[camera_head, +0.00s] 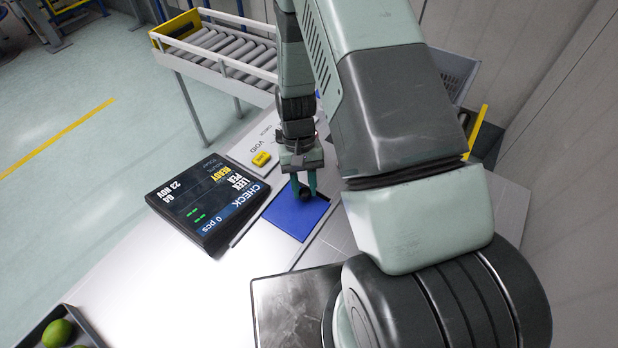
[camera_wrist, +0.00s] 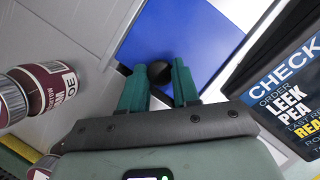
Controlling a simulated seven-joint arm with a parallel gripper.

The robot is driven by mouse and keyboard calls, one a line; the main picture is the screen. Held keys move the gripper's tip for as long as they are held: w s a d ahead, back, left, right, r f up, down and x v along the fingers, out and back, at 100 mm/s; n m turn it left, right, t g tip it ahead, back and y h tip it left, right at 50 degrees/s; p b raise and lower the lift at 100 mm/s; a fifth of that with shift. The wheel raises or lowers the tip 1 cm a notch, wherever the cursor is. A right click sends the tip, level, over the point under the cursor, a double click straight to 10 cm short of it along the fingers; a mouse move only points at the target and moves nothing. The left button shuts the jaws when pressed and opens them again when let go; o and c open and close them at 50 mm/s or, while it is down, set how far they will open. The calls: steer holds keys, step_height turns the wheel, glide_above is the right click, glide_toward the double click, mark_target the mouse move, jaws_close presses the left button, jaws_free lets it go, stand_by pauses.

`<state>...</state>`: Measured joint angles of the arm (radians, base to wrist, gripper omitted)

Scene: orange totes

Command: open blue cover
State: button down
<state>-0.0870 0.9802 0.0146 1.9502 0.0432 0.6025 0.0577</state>
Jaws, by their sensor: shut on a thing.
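The blue cover (camera_head: 288,217) lies flat in the metal counter, beside the display screen, and looks closed. A round black knob (camera_head: 305,193) stands on it. My gripper (camera_head: 304,187) is over the cover with its two green fingers on either side of the knob, shut on it. In the wrist view the blue cover (camera_wrist: 190,38) fills the top middle, and the black knob (camera_wrist: 159,72) sits between the green fingertips (camera_wrist: 159,80). The fingers hide part of the knob and of the cover.
A black display screen (camera_head: 208,200) reading "CHECK" stands left of the cover. Jars with dark red labels (camera_wrist: 45,84) show at left in the wrist view. A roller conveyor (camera_head: 222,48) stands at the back. Green fruit (camera_head: 57,333) lies bottom left.

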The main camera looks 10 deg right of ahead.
mark_target(284, 230)
steer(key=s+a, duration=0.6)
steer(key=shift+s+a, duration=0.1)
steer(key=shift+a, duration=0.1)
steer(key=c, duration=0.8)
jaws_free()
steer(key=v, duration=1.1)
